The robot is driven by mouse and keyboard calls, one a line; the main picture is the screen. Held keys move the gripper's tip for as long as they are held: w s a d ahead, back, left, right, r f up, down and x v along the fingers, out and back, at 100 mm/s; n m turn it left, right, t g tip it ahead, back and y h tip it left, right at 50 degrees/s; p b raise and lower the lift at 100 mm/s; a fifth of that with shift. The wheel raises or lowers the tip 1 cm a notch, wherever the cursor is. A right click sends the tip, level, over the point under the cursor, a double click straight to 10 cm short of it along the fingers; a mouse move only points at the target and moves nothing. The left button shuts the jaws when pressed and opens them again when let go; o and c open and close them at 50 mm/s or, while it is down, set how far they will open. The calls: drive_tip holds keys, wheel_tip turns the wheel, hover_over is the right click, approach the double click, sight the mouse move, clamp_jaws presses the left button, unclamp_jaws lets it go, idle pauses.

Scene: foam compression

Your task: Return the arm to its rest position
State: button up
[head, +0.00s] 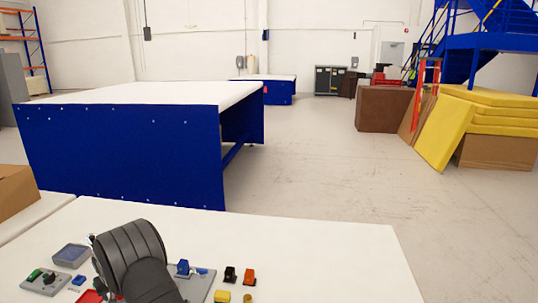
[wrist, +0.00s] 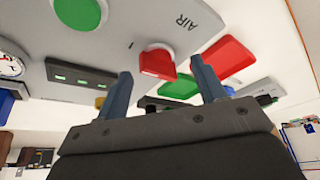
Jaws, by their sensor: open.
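In the wrist view my gripper (wrist: 161,66) has its two blue-grey fingers spread apart, with no object held between them. Beyond the fingers is a grey panel (wrist: 120,40) marked AIR, seen tilted. It carries a green round button (wrist: 80,12) and a red knob (wrist: 157,62). A red block (wrist: 228,58) and a green piece (wrist: 180,87) show near the right finger. In the head view the dark rounded links of my arm stand over the front of the white table (head: 320,255). My gripper cannot be made out there.
Around my arm on the table are a grey-blue tray (head: 71,256), a small board (head: 46,281) with a green part, and black (head: 230,274), orange (head: 249,276) and yellow (head: 222,296) blocks. A cardboard box (head: 14,190) is at left. The table's right side is clear.

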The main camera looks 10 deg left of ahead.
drive_tip(key=shift+w+d+n+g+y, duration=0.1)
drive_tip(key=shift+n+g+y, duration=0.35)
drive_tip(key=shift+n, duration=1.45)
drive_tip(key=shift+w+n+g, duration=0.1)
drive_tip(key=shift+n+g, duration=0.65)
drive_tip(key=shift+n, duration=0.85)
